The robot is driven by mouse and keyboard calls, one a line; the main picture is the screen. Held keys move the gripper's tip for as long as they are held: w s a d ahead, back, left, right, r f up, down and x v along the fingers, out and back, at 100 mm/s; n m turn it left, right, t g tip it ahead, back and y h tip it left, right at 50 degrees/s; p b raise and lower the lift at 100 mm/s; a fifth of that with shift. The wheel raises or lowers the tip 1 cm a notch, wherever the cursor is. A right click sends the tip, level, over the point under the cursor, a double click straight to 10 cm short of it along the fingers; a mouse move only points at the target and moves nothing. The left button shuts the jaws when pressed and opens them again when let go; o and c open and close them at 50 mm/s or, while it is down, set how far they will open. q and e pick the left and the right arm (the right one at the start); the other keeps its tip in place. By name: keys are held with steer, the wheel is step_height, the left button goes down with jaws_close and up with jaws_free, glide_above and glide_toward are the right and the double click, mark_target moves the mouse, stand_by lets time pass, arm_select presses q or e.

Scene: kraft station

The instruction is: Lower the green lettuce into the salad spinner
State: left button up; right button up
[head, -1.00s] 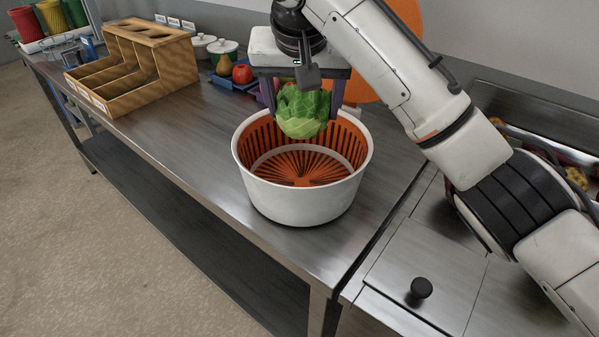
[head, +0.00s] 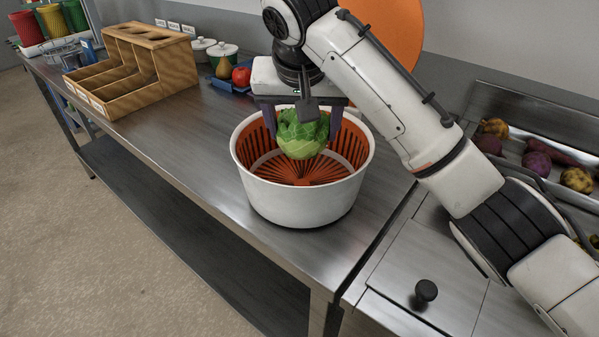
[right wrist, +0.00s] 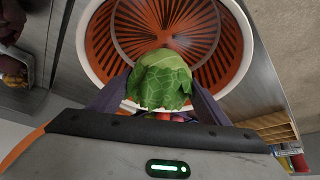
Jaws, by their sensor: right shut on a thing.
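The green lettuce (head: 302,135) is held between the fingers of my right gripper (head: 301,128), which is shut on it. The salad spinner (head: 300,202) is a white bowl with an orange slotted basket, standing on the steel counter. In the head view the lettuce overlaps the spinner's opening, with its lower part below the far rim line. In the right wrist view the lettuce (right wrist: 160,82) shows in front of the basket (right wrist: 165,25), between the two dark fingers. I cannot tell whether it touches the basket. My left gripper is not in view.
A wooden compartment box (head: 135,65) stands on the counter (head: 190,150) at the left. A red tomato (head: 241,76) and lidded pots (head: 223,54) sit behind. A large orange disc (head: 395,30) is behind my right arm. A tray of vegetables (head: 540,165) lies at the right.

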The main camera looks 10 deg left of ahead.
steer(key=shift+f+b, duration=0.85)
steer(key=shift+f, duration=1.95)
stand_by(1.6)
stand_by(0.3)
steer(key=o, duration=1.2)
